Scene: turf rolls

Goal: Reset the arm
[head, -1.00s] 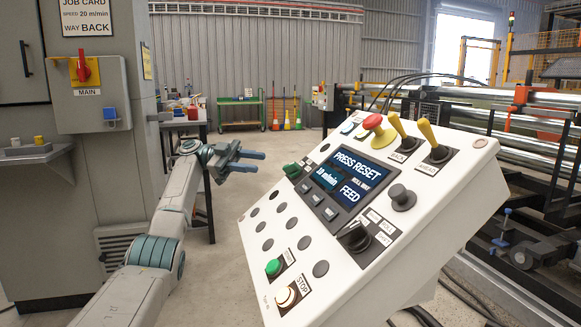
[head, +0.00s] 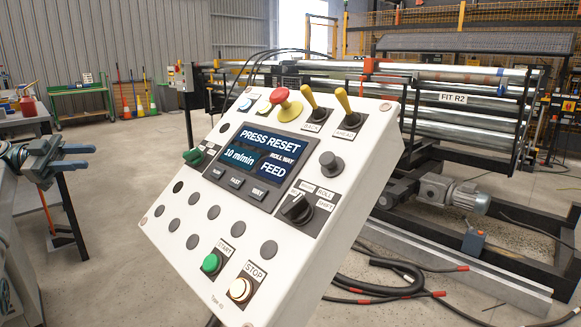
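My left gripper (head: 88,156) is at the left edge of the head view, left of the control panel and apart from it. Its two blue-grey fingers are spread with nothing between them. My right gripper is not in view. The white control panel (head: 160,225) stands tilted in the middle. Its screen (head: 252,160) reads PRESS RESET, 10 m/min, ROLL WAY, FEED. A green START button (head: 211,263) and a lit STOP button (head: 240,289) sit near the bottom.
Behind the panel on the right is a machine with long metal rollers (head: 460,125) and a motor (head: 455,193). Black hoses (head: 385,283) lie on the floor beside it. A green trolley (head: 80,103) stands far left. The floor between is clear.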

